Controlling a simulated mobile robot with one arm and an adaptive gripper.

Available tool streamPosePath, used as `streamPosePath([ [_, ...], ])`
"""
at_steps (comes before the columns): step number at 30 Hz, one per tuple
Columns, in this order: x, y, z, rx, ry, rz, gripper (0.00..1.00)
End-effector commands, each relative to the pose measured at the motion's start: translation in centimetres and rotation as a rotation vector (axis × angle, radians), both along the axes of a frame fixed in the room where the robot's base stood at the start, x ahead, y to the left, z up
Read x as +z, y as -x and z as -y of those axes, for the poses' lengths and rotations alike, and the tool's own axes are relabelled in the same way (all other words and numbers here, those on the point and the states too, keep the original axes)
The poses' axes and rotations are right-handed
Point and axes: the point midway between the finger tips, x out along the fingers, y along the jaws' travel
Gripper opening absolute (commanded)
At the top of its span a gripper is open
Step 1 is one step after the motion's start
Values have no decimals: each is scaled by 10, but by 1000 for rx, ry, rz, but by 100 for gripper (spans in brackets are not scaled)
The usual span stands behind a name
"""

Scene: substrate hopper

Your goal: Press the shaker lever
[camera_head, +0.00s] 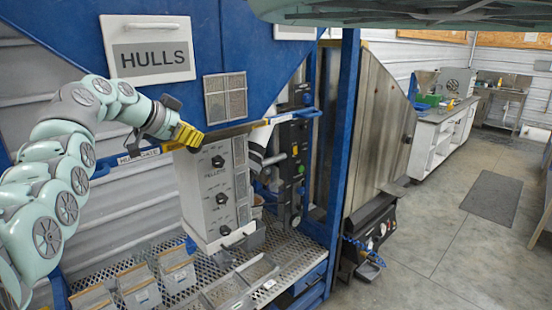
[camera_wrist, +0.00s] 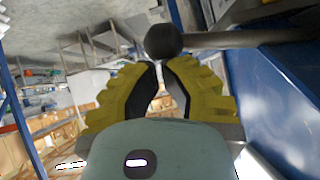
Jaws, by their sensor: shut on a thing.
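The shaker lever (camera_wrist: 164,40) shows in the wrist view as a dark round knob on a grey rod running right. My gripper (camera_wrist: 158,64) has yellow fingers with dark inner pads, their tips together at the knob's lower edge. It is shut on the lever at the knob, though the exact contact is hard to see. In the head view my gripper (camera_head: 188,136) is in front of the blue hopper (camera_head: 185,92), above the grey PELLETS box (camera_head: 215,195).
A white HULLS sign (camera_head: 147,50) is on the hopper. A labelled rail (camera_head: 138,155) runs behind my gripper. Several grey bins (camera_head: 138,288) stand on the perforated shelf (camera_head: 110,268) below. A blue post (camera_head: 345,120) stands to the right; the floor (camera_head: 450,250) beyond has free room.

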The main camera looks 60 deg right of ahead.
Motion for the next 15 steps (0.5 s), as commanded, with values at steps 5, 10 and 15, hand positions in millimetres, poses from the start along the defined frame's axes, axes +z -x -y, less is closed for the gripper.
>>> streamPosePath([
  [5,-15,2,1,-4,10,44,0],
  [10,-14,2,1,-3,14,59,0],
  [15,-13,2,1,-3,13,59,0],
])
